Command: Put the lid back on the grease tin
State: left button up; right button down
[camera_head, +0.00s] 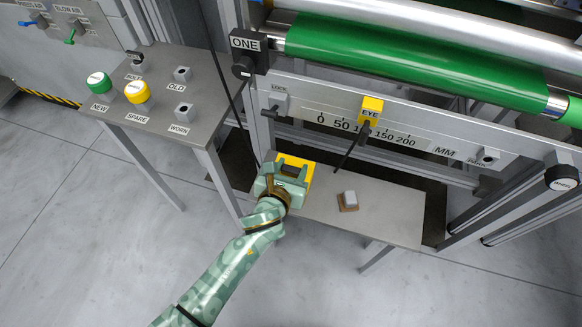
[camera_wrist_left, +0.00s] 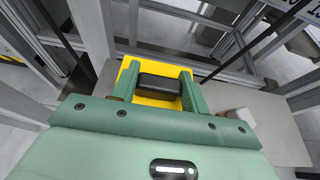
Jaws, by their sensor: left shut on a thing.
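My left gripper (camera_head: 285,180) is over the left end of the low grey shelf. It is shut on the dark block-shaped handle (camera_wrist_left: 160,83) of a yellow square piece, which looks like the lid (camera_wrist_left: 144,99). The handle sits between the two green fingers in the left wrist view. In the head view the yellow piece (camera_head: 298,163) shows just beyond the gripper, partly covered by it. I cannot make out a separate grease tin; whether one is under the yellow piece is hidden. My right gripper is in neither view.
The grey shelf (camera_head: 390,215) holds a small whitish block on a brown base (camera_head: 348,201). A yellow EYE block (camera_head: 370,108) with a dark rod hangs from the scale rail above. A side table (camera_head: 165,95) with green and yellow round pieces stands left. The shelf's right part is clear.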

aim_at(291, 169)
pick_arm(q)
jog(key=shift+f+b, duration=0.3)
jog(key=shift+f, duration=0.25)
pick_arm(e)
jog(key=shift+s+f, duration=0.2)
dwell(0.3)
pick_arm(q)
jog(key=o, duration=1.1)
jog(key=shift+c, duration=0.2)
jog(key=shift+r+p, duration=0.4)
jog(key=shift+r, duration=0.1)
notch_tip(291, 169, up, 2)
jog(key=shift+p, duration=1)
notch_tip(291, 169, up, 2)
jog(key=shift+r+p, duration=0.2)
jog(key=shift+p, duration=1.05)
jog(key=shift+r+p, duration=0.9)
jog(key=shift+p, duration=0.1)
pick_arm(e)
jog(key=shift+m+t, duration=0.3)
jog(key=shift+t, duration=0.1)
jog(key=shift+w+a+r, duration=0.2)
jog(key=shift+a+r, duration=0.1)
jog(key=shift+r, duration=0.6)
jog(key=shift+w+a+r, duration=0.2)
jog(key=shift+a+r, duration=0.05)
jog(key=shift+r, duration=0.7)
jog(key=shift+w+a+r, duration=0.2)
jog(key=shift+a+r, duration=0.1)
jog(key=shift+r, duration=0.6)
